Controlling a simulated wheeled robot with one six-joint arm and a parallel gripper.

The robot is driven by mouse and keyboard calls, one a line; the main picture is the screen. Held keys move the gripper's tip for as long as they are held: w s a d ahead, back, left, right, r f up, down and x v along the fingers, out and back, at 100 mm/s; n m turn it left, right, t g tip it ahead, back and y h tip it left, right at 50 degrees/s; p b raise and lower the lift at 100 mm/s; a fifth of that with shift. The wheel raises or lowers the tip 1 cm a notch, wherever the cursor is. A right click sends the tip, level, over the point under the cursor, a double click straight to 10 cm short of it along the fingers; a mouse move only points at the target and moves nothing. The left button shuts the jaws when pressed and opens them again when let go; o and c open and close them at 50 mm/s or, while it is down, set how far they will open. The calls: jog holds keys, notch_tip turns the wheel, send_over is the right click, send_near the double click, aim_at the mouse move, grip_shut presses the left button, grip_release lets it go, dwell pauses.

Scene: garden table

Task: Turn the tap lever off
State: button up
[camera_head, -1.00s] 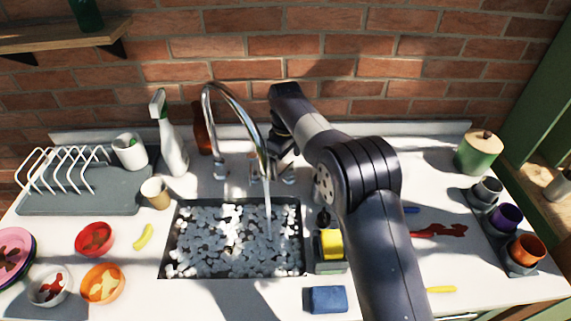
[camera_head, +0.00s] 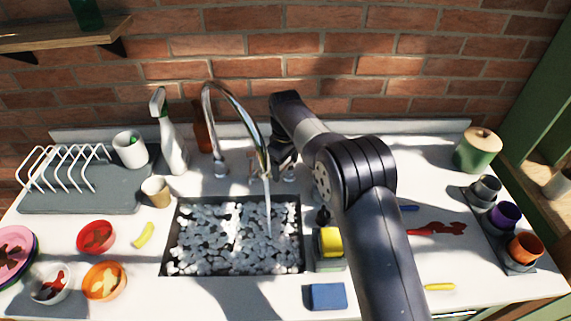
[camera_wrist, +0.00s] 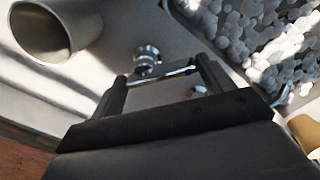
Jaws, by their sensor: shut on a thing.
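The chrome tap (camera_head: 245,112) arches over the sink, and a stream of water (camera_head: 267,192) runs from its spout. My gripper (camera_head: 278,165) is behind the sink, beside the spout's end, mostly hidden by my arm. In the wrist view, my gripper (camera_wrist: 160,73) is shut on the thin metal tap lever (camera_wrist: 170,75), which crosses between the two dark fingers. A round chrome fitting (camera_wrist: 147,55) stands just beyond the fingers. The lever's angle is too small to tell in the head view.
The sink (camera_head: 302,235) is full of pale foam-like lumps. A spray bottle (camera_head: 172,145) and a brown bottle (camera_head: 202,130) stand left of the tap. A yellow sponge (camera_head: 331,241) is at the sink's right. The brick wall (camera_head: 350,70) is close behind.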

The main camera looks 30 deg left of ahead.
jog(key=shift+c, duration=0.8)
jog(key=shift+a+m, duration=0.1)
jog(key=shift+m, duration=0.2)
jog(key=m, duration=0.2)
jog(key=m+p, duration=0.1)
jog(key=m, duration=0.1)
jog(key=shift+w+a, duration=0.15)
jog(key=shift+a, duration=0.2)
jog(key=m, duration=0.5)
jog(key=shift+w+a+m, duration=0.3)
jog(key=shift+w+m, duration=0.05)
jog(key=shift+m, duration=0.05)
jog(key=shift+p, duration=0.3)
jog(key=o, duration=1)
jog(key=shift+r, duration=0.1)
